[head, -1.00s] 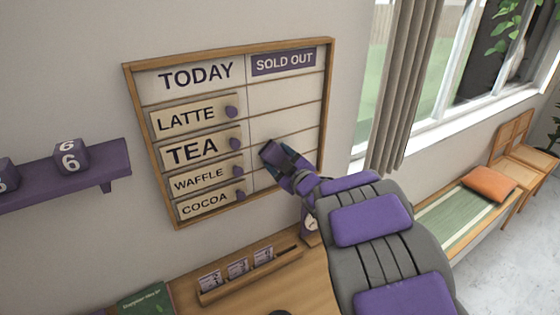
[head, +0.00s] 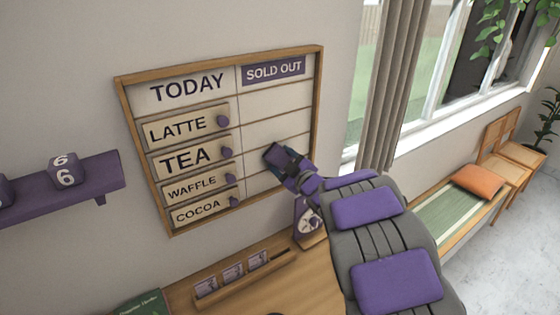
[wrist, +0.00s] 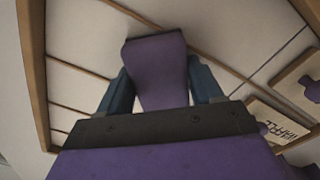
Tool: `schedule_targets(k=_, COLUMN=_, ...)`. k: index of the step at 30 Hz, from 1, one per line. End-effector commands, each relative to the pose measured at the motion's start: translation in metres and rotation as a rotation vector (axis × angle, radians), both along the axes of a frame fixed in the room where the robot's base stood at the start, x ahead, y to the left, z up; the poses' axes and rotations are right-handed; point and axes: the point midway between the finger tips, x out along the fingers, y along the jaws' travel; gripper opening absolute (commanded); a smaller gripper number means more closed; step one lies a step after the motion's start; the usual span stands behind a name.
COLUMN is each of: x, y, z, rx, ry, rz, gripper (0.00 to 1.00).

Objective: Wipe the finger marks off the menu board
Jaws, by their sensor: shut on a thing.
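The menu board (head: 318,110) hangs on the wall in a wooden frame, with a TODAY column at left and a SOLD OUT column at right. My gripper (head: 290,166) is at the lower part of the SOLD OUT column. In the wrist view, its two blue fingers (wrist: 160,88) are shut on a purple block-like thing (wrist: 157,62). The block (head: 277,156) is at the board's face; whether it touches cannot be told. No finger marks can be made out. The block and gripper hide part of the blank rows.
Name plates with purple knobs, such as LATTE (head: 180,128) and WAFFLE (head: 190,188), fill the left column. A wooden counter with a card holder (head: 240,276) lies below. A purple shelf (head: 100,180) is at left; a curtain (head: 385,90) and window are at right.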

Motion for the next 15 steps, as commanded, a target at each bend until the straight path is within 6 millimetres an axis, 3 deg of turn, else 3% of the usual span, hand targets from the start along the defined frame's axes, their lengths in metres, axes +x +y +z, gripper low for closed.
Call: schedule_targets(k=15, x=-0.018, y=0.031, z=0.000, rx=0.000, ry=-0.003, rz=0.003, gripper=0.41)
